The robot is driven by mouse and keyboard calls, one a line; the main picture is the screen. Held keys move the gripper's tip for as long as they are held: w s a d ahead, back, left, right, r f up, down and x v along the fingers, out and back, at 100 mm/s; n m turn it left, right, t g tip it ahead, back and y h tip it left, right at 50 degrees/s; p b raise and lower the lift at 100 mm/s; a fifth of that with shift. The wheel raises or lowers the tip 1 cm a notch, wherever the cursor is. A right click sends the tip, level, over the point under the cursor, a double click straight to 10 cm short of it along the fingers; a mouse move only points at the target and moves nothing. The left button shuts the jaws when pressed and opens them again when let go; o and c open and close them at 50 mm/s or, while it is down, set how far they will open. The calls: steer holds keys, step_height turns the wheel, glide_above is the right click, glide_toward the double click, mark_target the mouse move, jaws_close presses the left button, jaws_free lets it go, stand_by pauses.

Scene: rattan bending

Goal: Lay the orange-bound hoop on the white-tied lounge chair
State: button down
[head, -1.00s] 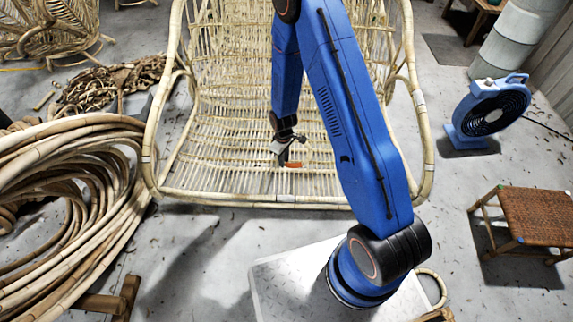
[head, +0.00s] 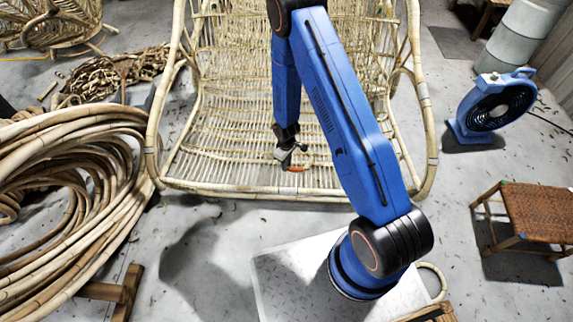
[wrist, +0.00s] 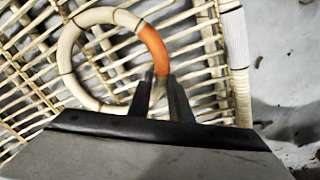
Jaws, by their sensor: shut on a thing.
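My gripper (head: 290,163) is shut on the orange-bound hoop, at or beside its orange binding (wrist: 153,50). The hoop (wrist: 68,55) is a small pale cane ring with dark bands; in the head view its orange part (head: 295,169) shows below the jaws. The lounge chair (head: 235,190) is a wide pale rattan seat with white ties on its frame. The gripper and hoop are over the front part of its slatted seat, near the front rail. A white tie (wrist: 235,38) shows right of the hoop in the wrist view. I cannot tell whether the hoop touches the slats.
Large rattan coils (head: 75,180) lie at the left, close to the chair. A blue fan (head: 497,107) and a woven stool (head: 540,212) stand at the right. Another rattan chair (head: 55,25) is at the back left. Grey floor is open in front of the chair.

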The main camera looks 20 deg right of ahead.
steer(key=c, duration=1.6)
jaws_free()
steer(key=shift+f, duration=0.1)
